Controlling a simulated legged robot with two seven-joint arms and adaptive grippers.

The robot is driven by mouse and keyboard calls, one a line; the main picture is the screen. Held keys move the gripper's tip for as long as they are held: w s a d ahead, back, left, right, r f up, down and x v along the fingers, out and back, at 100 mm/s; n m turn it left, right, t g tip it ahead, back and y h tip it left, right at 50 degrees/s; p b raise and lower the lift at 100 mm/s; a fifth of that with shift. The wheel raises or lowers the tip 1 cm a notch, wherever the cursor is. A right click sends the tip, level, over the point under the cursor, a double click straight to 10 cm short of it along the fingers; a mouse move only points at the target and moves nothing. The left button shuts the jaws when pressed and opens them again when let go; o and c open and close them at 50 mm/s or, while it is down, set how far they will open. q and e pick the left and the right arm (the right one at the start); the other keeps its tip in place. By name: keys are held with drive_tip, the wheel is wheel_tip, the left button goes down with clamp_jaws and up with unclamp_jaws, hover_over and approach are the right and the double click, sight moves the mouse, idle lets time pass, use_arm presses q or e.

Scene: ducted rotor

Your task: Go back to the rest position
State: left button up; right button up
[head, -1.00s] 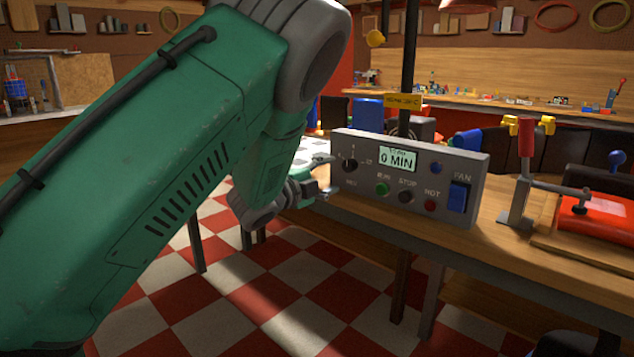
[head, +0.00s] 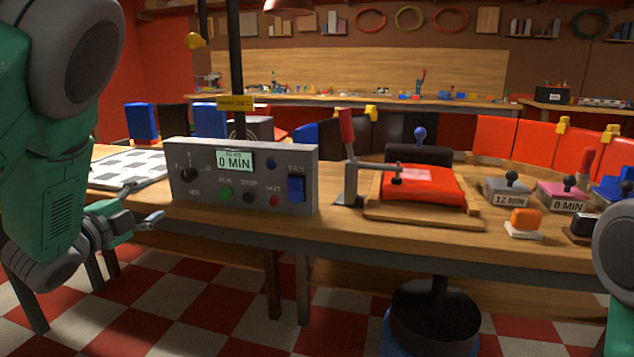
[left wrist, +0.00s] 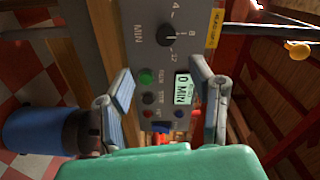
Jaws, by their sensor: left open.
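My left gripper (head: 146,203) is open and empty in the head view, beside the left end of the grey control panel (head: 243,207) and apart from it. The left wrist view shows its two spread fingers (left wrist: 163,84) with nothing between them but the panel beyond. The panel has a dial, a display reading 0 MIN (head: 234,161), a green button (head: 225,194), other small buttons and a blue fan switch (head: 296,189). A green and grey part of my right arm shows at the right edge of the head view; its gripper is out of sight.
The workbench (head: 340,226) also bears a red-handled clamp (head: 348,150), a red pad (head: 422,186) on a wooden board and stamp-like blocks marked 12 MIN (head: 508,191) and 8 MIN (head: 563,197). Checkered floor lies in front.

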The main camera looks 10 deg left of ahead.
use_arm(q)
drive_tip(key=s+d+f+n+g+y+p, duration=0.1)
drive_tip(key=s+d+f+n+g+p, duration=0.25)
drive_tip(key=f, duration=0.75)
drive_tip(key=s+d+f+n+g+y, duration=0.1)
drive_tip(key=s+d+f+n+g, duration=0.1)
drive_tip(key=s+f+n+g, duration=0.65)
drive_tip(key=s+d+f+n+g+p, duration=0.1)
drive_tip(key=s+d+f, duration=0.2)
drive_tip(key=s, duration=0.5)
drive_tip(key=s+d+f+n+g+p, duration=0.1)
drive_tip(key=s+d+f+g, duration=0.1)
drive_tip(key=s+f, duration=0.4)
drive_tip(key=s+d+f+n+g+p, duration=0.1)
drive_tip(key=s+d+f, duration=0.3)
drive_tip(key=s, duration=0.7)
drive_tip(key=shift+d+f+n+g+h, duration=0.15)
drive_tip(key=shift+d+n+g+h, duration=0.25)
drive_tip(key=shift+d+n+g, duration=0.15)
drive_tip(key=shift+w, duration=0.2)
